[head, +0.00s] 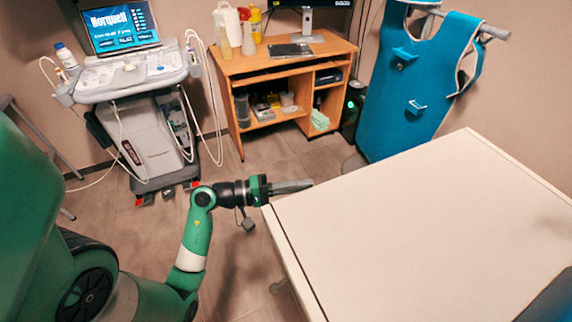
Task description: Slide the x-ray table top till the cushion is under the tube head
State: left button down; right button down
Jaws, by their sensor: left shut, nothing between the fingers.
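The white x-ray table top (430,215) fills the lower right of the head view, with its left corner near the middle of the picture. A dark grey-blue pad (552,302), perhaps the cushion, shows only in part on it at the bottom right corner. My left gripper (308,184) is shut and empty. It lies just beyond the table top's far edge, close to the left corner; whether it touches the edge I cannot tell. The tube head and my right gripper are not in view.
An ultrasound cart (140,75) stands at the back left. A wooden desk (265,65) with a monitor stands at the back. A blue lead apron (415,90) hangs on a rack behind the table.

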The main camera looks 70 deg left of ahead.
aim_at(310, 199)
pick_arm(q)
jog(key=shift+w+d, duration=0.2)
jog(key=shift+d, duration=0.9)
jog(key=shift+w+d, duration=0.15)
jog(key=shift+d, duration=0.95)
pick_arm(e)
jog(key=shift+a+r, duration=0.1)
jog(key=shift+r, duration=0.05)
